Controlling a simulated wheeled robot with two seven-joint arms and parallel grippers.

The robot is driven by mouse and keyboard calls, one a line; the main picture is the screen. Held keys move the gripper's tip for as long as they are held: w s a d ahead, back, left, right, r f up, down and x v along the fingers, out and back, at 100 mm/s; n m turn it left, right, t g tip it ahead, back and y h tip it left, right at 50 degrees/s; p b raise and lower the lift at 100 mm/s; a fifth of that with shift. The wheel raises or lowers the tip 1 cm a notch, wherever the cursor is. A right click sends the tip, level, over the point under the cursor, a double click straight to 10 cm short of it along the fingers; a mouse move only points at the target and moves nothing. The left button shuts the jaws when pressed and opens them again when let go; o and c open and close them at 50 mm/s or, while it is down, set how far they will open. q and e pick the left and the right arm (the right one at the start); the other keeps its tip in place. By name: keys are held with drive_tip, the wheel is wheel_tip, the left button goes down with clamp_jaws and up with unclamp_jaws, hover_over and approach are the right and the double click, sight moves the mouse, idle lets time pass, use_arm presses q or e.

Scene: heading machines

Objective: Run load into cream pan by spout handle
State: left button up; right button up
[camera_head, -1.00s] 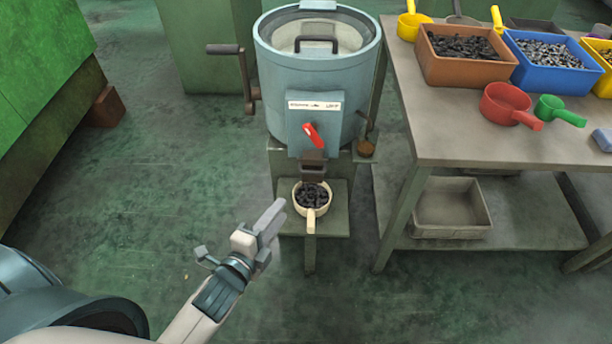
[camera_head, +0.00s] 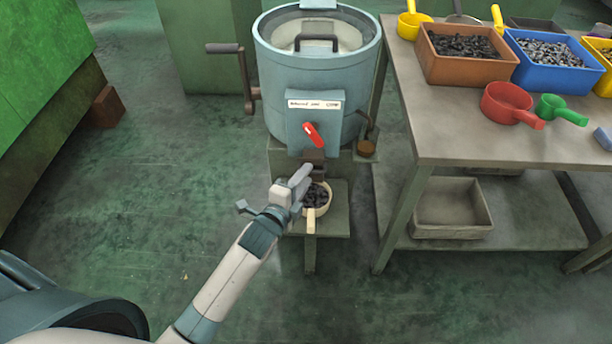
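The cream pan (camera_head: 327,207) sits on the low stand under the spout (camera_head: 314,158) and holds dark pieces (camera_head: 316,195). Its handle points toward me. The red spout handle (camera_head: 314,134) slants across the front of the blue-grey drum machine (camera_head: 305,85). My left gripper (camera_head: 303,176) is below and slightly left of the red handle, in front of the spout, and overlaps the pan's left side in view. Its fingers lie close together; whether a gap remains is unclear. I see nothing held in it. My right gripper is not in view.
A crank (camera_head: 248,80) juts from the drum's left. A table (camera_head: 450,140) on the right bears an orange bin (camera_head: 465,70), a blue bin (camera_head: 548,78), a red pan (camera_head: 506,104) and a green scoop (camera_head: 558,110). A grey tray (camera_head: 452,215) lies below.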

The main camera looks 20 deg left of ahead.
use_arm(q)
drive_tip(key=shift+w+d+f, duration=0.1)
drive_tip(key=shift+w, duration=0.5)
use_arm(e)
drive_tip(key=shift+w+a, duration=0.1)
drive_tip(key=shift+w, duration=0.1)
use_arm(q)
drive_tip(key=shift+c, duration=0.7)
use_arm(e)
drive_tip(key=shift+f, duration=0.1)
use_arm(q)
clamp_jaws()
drive_tip(key=w, duration=0.2)
drive_tip(key=w+a, duration=0.1)
drive_tip(key=shift+w, duration=0.35)
drive_tip(key=shift+w+a, duration=0.1)
drive_tip(key=shift+a, duration=0.05)
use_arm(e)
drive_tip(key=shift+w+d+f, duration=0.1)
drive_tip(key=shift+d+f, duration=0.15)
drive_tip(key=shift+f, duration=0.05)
use_arm(q)
drive_tip(key=shift+o, duration=0.7)
unclamp_jaws()
drive_tip(key=shift+w, duration=0.1)
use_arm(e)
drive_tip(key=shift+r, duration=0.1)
